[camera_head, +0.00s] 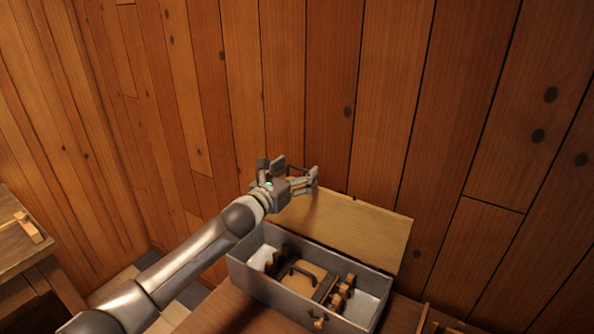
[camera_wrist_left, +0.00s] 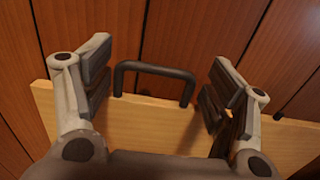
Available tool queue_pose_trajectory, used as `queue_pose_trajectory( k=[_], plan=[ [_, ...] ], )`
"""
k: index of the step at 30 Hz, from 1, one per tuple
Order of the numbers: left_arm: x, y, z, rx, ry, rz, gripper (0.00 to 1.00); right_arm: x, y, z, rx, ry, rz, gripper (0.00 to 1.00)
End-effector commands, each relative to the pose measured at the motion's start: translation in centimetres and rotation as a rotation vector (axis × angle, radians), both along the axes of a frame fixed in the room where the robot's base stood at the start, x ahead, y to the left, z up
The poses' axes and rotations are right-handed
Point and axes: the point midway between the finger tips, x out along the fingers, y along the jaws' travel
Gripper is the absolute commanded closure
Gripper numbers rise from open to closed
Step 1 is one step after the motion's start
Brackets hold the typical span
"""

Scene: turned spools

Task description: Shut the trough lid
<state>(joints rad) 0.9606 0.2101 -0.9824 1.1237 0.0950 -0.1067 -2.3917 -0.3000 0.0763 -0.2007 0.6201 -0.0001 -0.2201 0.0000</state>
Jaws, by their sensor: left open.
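The trough (camera_head: 272,287) is a grey box on the wooden table, open at the top. Its lid (camera_head: 368,228) is a light wooden panel standing raised at the back of the trough, leaning toward the wall. My left gripper (camera_head: 289,171) is open at the lid's upper left edge. In the left wrist view the lid (camera_wrist_left: 150,128) lies below the fingers, and a dark handle (camera_wrist_left: 154,68) on it stands between the two open fingers (camera_wrist_left: 155,88), apart from both. My right gripper is in neither view.
Inside the trough are a wooden piece with a dark handle (camera_head: 303,272), white pads and several small wooden spools (camera_head: 342,292). A wooden plank wall (camera_head: 330,90) rises close behind the lid. Another wooden table (camera_head: 18,240) stands at the far left.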

Motion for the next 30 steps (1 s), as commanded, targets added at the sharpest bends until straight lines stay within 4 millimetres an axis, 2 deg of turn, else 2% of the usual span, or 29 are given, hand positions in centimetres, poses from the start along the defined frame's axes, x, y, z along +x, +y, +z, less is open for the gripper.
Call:
queue_pose_trajectory(
  k=[13, 25, 30],
  plan=[
    [0.51, -0.39, -0.02, -0.001, 0.001, 0.000, 0.22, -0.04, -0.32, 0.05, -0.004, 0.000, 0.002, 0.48],
    [0.43, -0.48, -0.02, -0.002, 0.001, -0.002, 0.72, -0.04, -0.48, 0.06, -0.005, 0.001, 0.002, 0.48],
    [0.31, -0.45, -0.16, -0.005, -0.004, -0.003, 0.73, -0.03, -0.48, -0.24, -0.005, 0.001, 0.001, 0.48]
  ],
)
